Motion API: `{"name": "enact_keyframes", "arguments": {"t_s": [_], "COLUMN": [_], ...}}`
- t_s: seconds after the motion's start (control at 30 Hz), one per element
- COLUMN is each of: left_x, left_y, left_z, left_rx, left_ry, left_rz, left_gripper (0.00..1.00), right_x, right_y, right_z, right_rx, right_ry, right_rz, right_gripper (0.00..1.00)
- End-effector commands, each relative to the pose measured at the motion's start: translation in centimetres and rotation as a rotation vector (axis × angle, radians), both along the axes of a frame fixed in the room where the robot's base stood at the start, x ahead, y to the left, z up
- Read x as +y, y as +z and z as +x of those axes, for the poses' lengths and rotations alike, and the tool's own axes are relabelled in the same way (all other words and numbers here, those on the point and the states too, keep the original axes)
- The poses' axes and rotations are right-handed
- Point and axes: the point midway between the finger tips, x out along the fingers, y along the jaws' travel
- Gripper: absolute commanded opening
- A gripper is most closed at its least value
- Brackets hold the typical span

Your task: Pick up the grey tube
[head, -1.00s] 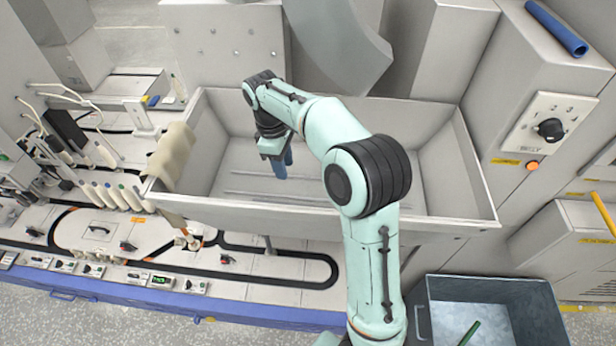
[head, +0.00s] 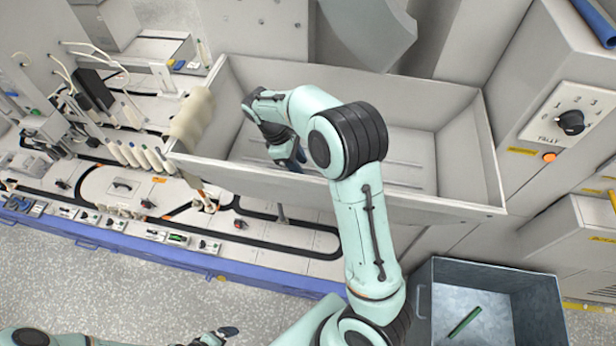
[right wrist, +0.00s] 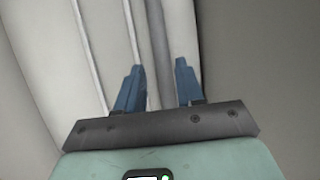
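My right gripper (head: 300,156) reaches down inside the large grey tray (head: 440,205), near its left half. In the right wrist view its two blue fingers (right wrist: 160,70) are apart. A long, smooth grey strip (right wrist: 158,35) runs between and beyond them; it looks like the grey tube, lying along the tray floor. I cannot tell whether the fingers touch it. In the head view the tube is not distinguishable, as my right arm and the tray's front wall hide part of the floor. My left gripper (head: 228,331) is low at the bottom edge, small and partly seen.
The tray floor has thin raised ridges. A cream roll (head: 192,117) hangs over the tray's left wall. A grey bin (head: 520,285) with a green tube (head: 464,322) stands at lower right. A machine with a dark track (head: 270,233) and several white bobbins fills the left.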

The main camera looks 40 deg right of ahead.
Motion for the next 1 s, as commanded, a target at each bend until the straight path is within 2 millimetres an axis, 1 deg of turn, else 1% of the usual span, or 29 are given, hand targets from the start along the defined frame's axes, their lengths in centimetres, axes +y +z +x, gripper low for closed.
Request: {"name": "enact_keyframes", "arguments": {"t_s": [0.13,0.3,0.57,0.67,0.7,1.0], "left_x": [0.0,0.0,0.0,0.0,0.0,0.0], "left_y": [0.0,0.2,0.2,0.2,0.2,0.2], "left_z": [0.0,0.3,0.3,0.3,0.3,0.3], "left_rx": [0.0,-0.003,-0.003,-0.003,-0.003,-0.003], "left_ry": [0.0,0.0,0.0,0.0,0.0,0.0], "left_rz": [0.0,0.0,0.0,0.0,0.0,0.0], "left_gripper": [1.0,1.0,1.0,1.0,1.0,1.0], "right_x": [-0.2,-0.7,-0.8,-0.8,-0.8,-0.7], "right_y": [-2.3,-3.9,-4.2,-4.2,-4.2,-4.2], "right_z": [-0.8,-1.3,-1.4,-1.4,-1.4,-1.3], "right_rx": [0.004,0.002,0.001,0.001,0.001,0.001], "right_ry": [-0.001,-0.002,-0.001,-0.001,-0.001,0.0], "right_rz": [0.0,0.0,0.0,0.0,0.0,0.001], "right_gripper": [0.37,0.37,0.37,0.08,0.0,0.0]}}
